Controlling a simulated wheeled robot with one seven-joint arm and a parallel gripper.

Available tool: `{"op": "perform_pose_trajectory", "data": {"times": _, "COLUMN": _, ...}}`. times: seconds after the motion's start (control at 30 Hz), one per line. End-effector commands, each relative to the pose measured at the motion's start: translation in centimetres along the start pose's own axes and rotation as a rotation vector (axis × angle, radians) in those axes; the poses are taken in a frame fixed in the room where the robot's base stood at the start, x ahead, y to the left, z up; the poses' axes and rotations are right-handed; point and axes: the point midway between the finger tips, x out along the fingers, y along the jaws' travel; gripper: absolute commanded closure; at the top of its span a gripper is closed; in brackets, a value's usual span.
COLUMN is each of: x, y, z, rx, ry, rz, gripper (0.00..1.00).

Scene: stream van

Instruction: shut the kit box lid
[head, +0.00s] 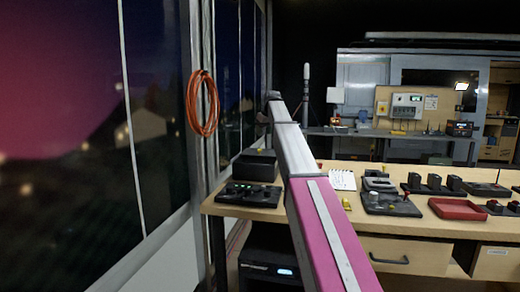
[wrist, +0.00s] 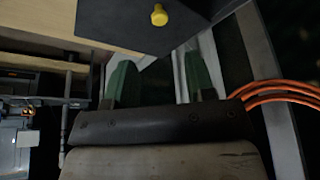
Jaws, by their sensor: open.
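A black box (head: 256,166) stands at the back left end of the wooden table. It looks like the kit box, but its lid and how far that is open cannot be made out in the head view. In the wrist view, a dark flat panel with a yellow knob (wrist: 158,15) fills the top; it may be the lid. My gripper (wrist: 158,78) is open and empty, its two green fingers apart just below the panel's edge. No contact with the panel can be made out. In the head view my arm hides part of the table, and the fingers are not clear.
An orange cable coil (head: 202,103) hangs by the window post, close to my gripper's side. A dark panel with knobs (head: 249,194) sits in front of the box. A notepad (head: 342,180), grey devices and a red tray (head: 457,209) lie farther right on the table (head: 420,222).

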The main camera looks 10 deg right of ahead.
Motion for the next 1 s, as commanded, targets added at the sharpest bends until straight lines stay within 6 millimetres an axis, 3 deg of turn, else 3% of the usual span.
{"op": "perform_pose_trajectory", "data": {"times": 0.53, "x": 8.6, "y": 0.0, "z": 0.0, "rx": 0.002, "ry": 0.002, "rz": 0.002, "gripper": 0.5}}
{"op": "perform_pose_trajectory", "data": {"times": 0.7, "x": 9.8, "y": 0.0, "z": 0.0, "rx": 0.002, "ry": 0.001, "rz": 0.002, "gripper": 0.5}}
{"op": "perform_pose_trajectory", "data": {"times": 1.0, "x": 10.1, "y": 0.0, "z": 0.0, "rx": 0.002, "ry": 0.003, "rz": 0.003, "gripper": 0.5}}
